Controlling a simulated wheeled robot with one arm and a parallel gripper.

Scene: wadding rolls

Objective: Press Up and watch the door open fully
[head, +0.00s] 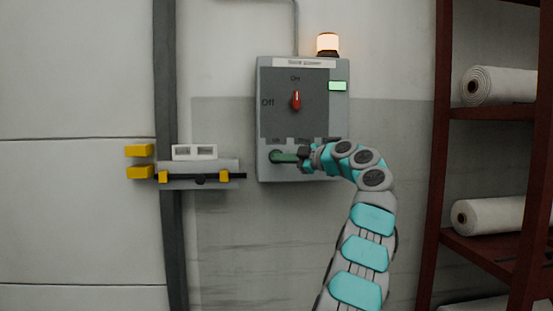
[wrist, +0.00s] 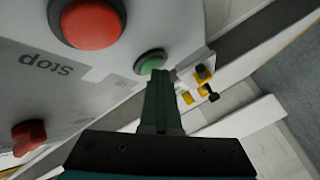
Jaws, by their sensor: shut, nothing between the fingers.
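A grey control box (head: 263,90) hangs on the wall in the head view, with a red rotary switch (head: 296,100) turned upright to On. My gripper (head: 284,157) is shut and empty at the box's lower left. In the wrist view my gripper's green fingers (wrist: 160,90) end just beside the green button (wrist: 151,62); I cannot tell whether they touch it. A large red Stop button (wrist: 92,22) sits near the green one. Pale door panels (head: 75,210) with horizontal seams fill the left of the head view, behind a dark upright rail (head: 167,90).
A lit lamp (head: 327,43) tops the box, and a green indicator (head: 337,86) glows on it. A bolt-like bracket with yellow parts (head: 140,172) sits on the rail. A dark red shelf (head: 440,150) holding white rolls (head: 500,86) stands at right.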

